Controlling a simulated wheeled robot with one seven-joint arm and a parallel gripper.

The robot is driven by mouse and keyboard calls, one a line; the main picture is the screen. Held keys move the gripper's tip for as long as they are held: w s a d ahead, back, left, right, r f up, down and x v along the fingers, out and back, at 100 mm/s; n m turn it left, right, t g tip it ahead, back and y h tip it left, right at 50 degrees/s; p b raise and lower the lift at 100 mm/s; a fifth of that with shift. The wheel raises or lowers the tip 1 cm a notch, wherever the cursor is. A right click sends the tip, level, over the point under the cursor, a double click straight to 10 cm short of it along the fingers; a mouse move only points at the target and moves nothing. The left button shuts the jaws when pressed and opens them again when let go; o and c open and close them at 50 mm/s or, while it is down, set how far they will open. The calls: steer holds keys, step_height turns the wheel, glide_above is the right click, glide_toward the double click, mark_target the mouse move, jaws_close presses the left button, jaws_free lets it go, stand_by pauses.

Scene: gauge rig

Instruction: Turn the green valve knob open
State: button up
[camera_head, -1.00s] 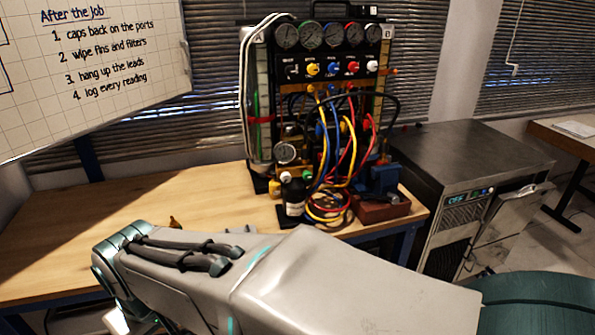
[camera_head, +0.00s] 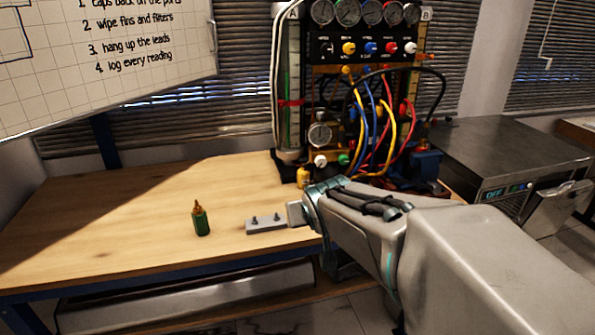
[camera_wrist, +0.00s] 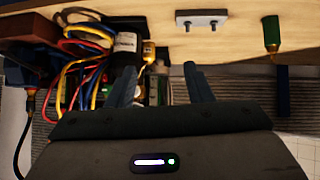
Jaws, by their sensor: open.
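The green valve knob (camera_head: 343,159) is low on the front of the gauge rig (camera_head: 283,100), just right of a white knob (camera_head: 320,161). My forearm and wrist reach up in front of the bench below the knobs in the head view, hiding my fingers there. In the wrist view my gripper (camera_wrist: 160,75) is open, its two dark fingers apart with nothing held. A small green and pale patch shows between the fingers, too dark to say if it is the knob. I see no contact with the knob.
Hoses (camera_head: 385,120) hang at the rig's front. A grey block with two pegs (camera_head: 265,226) and a green bottle (camera_head: 201,220) stand on the bench. The bench's left is clear.

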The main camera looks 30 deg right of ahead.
steer(key=w+d+f+t+h+b, duration=0.2)
steer(key=d+t+b, duration=0.15)
steer(key=d, duration=0.45)
steer(key=n+t+b, duration=0.1)
steer(key=t+b, duration=0.4)
steer(key=b, duration=0.2)
glide_toward(344, 161)
steer(key=shift+g, duration=0.25)
steer(key=b+x, duration=0.1)
steer(key=x, duration=0.8)
steer(key=shift+w+r+b, duration=0.1)
steer(key=shift+r+b, duration=0.05)
steer(key=shift+b, duration=0.15)
steer(key=c, duration=1)
